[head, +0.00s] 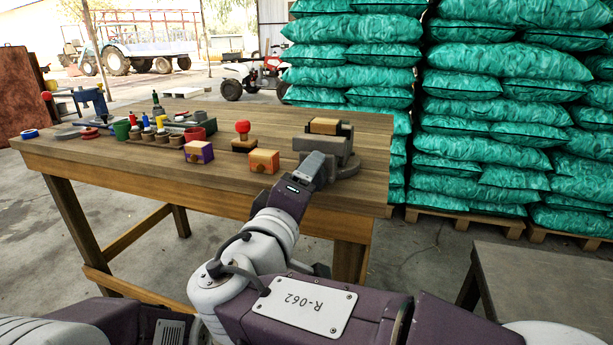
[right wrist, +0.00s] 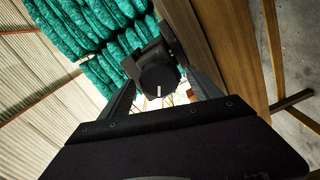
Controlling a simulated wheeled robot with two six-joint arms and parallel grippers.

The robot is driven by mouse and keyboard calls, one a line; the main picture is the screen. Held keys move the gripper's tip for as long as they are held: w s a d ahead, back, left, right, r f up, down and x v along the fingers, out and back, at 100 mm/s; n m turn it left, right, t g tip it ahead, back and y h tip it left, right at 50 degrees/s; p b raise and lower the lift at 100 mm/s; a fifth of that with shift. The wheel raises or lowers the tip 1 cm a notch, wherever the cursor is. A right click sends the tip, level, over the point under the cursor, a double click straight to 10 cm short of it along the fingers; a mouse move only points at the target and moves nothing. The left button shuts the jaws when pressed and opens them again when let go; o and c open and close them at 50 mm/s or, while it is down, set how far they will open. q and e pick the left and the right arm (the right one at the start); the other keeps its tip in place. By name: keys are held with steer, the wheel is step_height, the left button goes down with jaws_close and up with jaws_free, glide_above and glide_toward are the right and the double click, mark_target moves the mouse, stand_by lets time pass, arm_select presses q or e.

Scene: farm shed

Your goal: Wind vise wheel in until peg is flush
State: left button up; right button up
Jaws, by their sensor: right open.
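The grey vise (head: 325,148) stands at the right end of the wooden bench, with a light wooden block (head: 324,126) at its top. The vise wheel (right wrist: 157,77) shows in the right wrist view as a dark round knob with a white mark pointing down in the picture. My right gripper (head: 311,167) is at the front of the vise and hides the wheel in the head view. Its open fingers reach toward either side of the wheel; I cannot tell whether they touch it. I cannot make out a peg at the vise. My left gripper is out of view.
The wooden bench (head: 110,155) also carries a red-topped knob (head: 243,130), a purple-and-orange block (head: 198,151), an orange block (head: 264,160) and several small items at the left. Green sacks (head: 500,95) are stacked behind. A low dark table (head: 550,285) stands at the right.

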steer(key=n+p, duration=2.8)
steer(key=shift+w+d+p, duration=0.1)
steer(key=shift+w+p, duration=0.1)
steer(key=shift+p, duration=0.15)
jaws_close()
steer(key=c, duration=1.6)
jaws_free()
steer(key=m+b, duration=0.1)
steer(key=b, duration=0.1)
steer(key=f+m+b, duration=0.1)
steer(key=m+b, duration=0.1)
steer(key=shift+f, duration=0.1)
steer(key=m+b, duration=1)
steer(key=b, duration=0.1)
steer(key=shift+f+m, duration=0.1)
steer(key=shift+m, duration=0.3)
steer(key=m+b, duration=0.5)
steer(key=b, duration=0.2)
steer(key=m+b, duration=0.6)
steer(key=b, duration=0.1)
steer(key=r+m+b, duration=0.1)
steer(key=m+b, duration=0.4)
steer(key=b, duration=0.2)
steer(key=shift+w, duration=0.1)
steer(key=shift+c, duration=0.2)
jaws_free()
steer(key=shift+r, duration=0.1)
steer(key=shift+o, duration=0.2)
steer(key=shift+r, duration=0.1)
